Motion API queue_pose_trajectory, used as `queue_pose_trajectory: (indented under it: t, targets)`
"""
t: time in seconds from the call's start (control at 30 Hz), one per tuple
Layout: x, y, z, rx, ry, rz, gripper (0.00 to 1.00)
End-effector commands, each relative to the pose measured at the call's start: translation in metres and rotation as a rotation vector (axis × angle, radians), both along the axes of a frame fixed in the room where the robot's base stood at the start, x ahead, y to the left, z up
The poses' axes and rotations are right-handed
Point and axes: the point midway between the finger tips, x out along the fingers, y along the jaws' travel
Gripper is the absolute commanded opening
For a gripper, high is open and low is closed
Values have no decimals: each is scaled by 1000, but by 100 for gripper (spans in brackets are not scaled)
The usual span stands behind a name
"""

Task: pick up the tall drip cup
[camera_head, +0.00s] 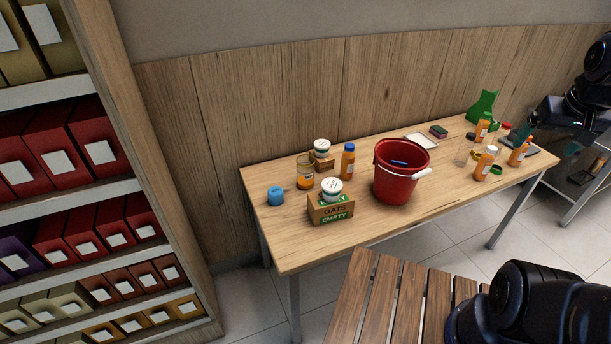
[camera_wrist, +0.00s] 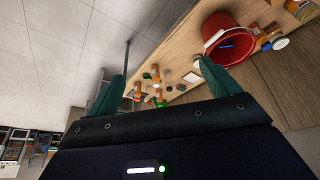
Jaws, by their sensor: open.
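I cannot tell for sure which is the tall drip cup. My gripper (camera_head: 545,144) is at the table's right end, to the right of both. In the wrist view my gripper (camera_wrist: 162,71) has its green fingers wide apart with nothing between them. The table appears tilted and distant there, and the glasses are too small to make out.
A red bucket (camera_head: 396,180) stands mid-table and also shows in the wrist view (camera_wrist: 222,38). An OATS box (camera_head: 331,210) stands front left. A slatted bench (camera_head: 385,300) is in front.

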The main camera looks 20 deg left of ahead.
Motion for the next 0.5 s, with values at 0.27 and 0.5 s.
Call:
queue_pose_trajectory:
  t: [0.27,0.5]
  targets:
    - [67,46,12,-56,51,211,88]
    - [123,98,11,-103,89,395,88]
